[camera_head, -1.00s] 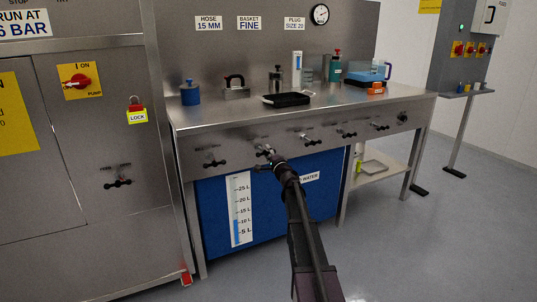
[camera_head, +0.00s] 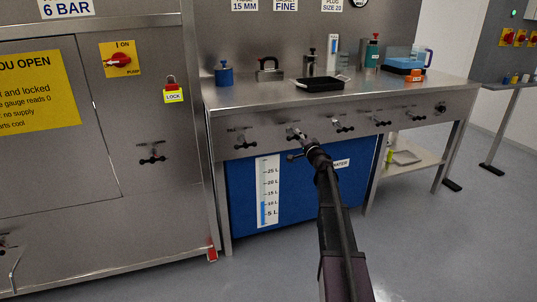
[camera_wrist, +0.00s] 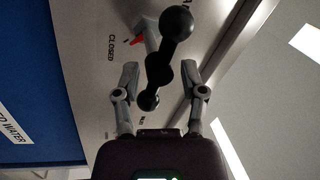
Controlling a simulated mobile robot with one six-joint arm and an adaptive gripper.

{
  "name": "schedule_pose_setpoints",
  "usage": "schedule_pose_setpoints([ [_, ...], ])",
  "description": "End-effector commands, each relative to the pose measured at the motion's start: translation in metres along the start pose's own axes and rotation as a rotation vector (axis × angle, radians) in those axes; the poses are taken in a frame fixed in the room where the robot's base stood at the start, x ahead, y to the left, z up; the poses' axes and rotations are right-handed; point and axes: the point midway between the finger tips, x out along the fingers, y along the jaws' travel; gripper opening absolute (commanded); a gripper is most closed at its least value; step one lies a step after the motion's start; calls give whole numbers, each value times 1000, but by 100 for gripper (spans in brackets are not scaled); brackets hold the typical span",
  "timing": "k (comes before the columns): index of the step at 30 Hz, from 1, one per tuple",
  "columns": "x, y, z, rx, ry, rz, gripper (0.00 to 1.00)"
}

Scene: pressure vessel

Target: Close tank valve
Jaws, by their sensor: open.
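My gripper (camera_head: 303,148) is at the front panel of the steel bench, at the second valve from the left. Its two fingers (camera_wrist: 163,85) are open in the wrist view, one on each side of a black valve handle (camera_wrist: 159,70). The handle is a bar with ball ends, running steeply across the picture, its lower ball between the fingers. No clear grip shows. A red pointer (camera_wrist: 137,41) sits beside the handle near the word CLOSED (camera_wrist: 111,47). In the head view my gripper partly hides this valve, and its label is unreadable there.
Similar valves stand left (camera_head: 241,141) and right (camera_head: 343,127) on the panel. Below is a blue tank (camera_head: 310,190) with a litre scale (camera_head: 267,190). A black tray (camera_head: 320,84) lies on the bench. A steel cabinet (camera_head: 100,210) stands left. The floor in front is clear.

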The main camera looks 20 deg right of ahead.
Motion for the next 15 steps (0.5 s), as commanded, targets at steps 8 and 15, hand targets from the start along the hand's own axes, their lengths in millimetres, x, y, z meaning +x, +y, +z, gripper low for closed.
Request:
schedule_pose_setpoints([
  [8, 1, -4, -1, -237, -47, 0, 54],
  [15, 1, -6, 0, -444, -88, 0, 54],
])
